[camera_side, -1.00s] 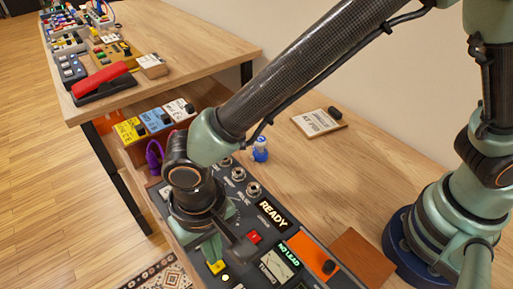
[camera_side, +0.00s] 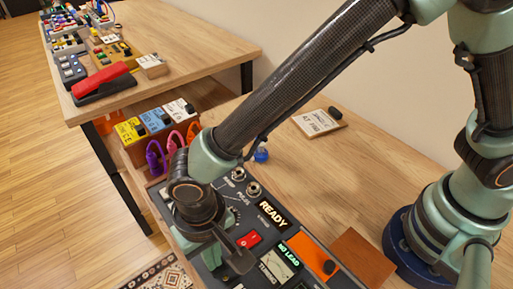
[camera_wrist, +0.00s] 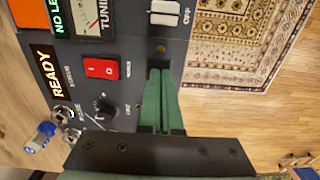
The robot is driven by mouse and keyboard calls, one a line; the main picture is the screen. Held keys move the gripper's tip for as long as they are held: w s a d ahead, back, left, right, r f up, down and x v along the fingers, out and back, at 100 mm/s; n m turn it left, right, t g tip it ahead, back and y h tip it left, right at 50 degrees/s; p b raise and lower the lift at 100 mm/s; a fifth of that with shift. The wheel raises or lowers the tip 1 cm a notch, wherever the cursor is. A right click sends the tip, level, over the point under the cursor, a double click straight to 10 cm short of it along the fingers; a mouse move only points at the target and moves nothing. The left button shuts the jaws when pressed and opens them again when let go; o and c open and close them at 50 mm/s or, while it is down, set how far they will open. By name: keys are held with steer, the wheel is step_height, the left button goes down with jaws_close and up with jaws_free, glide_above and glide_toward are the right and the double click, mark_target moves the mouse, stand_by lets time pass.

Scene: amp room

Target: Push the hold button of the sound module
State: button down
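The sound module is a dark panel (camera_side: 250,219) with a lit READY display (camera_side: 273,213), a NO LEAD display, a tuning meter (camera_side: 276,266) and a red rocker switch (camera_side: 249,240). My gripper (camera_wrist: 160,72) is shut and empty, its two green fingers side by side over the panel. In the side view my gripper (camera_side: 228,262) covers that part of the panel. Whether the fingertips touch the panel is unclear.
A black knob (camera_wrist: 104,106), metal jacks (camera_wrist: 62,115) and a cream switch (camera_wrist: 165,12) stand near the fingers. A blue-capped bottle (camera_wrist: 41,137) stands beside the panel. Yellow, blue and white pedals (camera_side: 155,121) with coloured cables stand behind.

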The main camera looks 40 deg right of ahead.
steer(key=shift+s+d+f, duration=0.15)
steer(key=shift+d+f, duration=0.1)
steer(key=shift+f, duration=0.35)
step_height(320, 180, up, 15)
steer(key=shift+a, duration=0.25)
steer(key=shift+r, duration=0.1)
steer(key=w+d+r+t+y, duration=0.1)
steer(key=w+d+r, duration=0.25)
steer(key=d, duration=0.45)
steer(key=w+d+r+t, duration=0.1)
steer(key=w+d+r, duration=0.1)
steer(key=w+d, duration=0.35)
steer(key=s+d+t+h, duration=0.1)
steer(key=s+d+t, duration=0.2)
steer(key=d, duration=1.9)
steer(key=shift+s+r, duration=0.2)
steer(key=shift+r, duration=0.05)
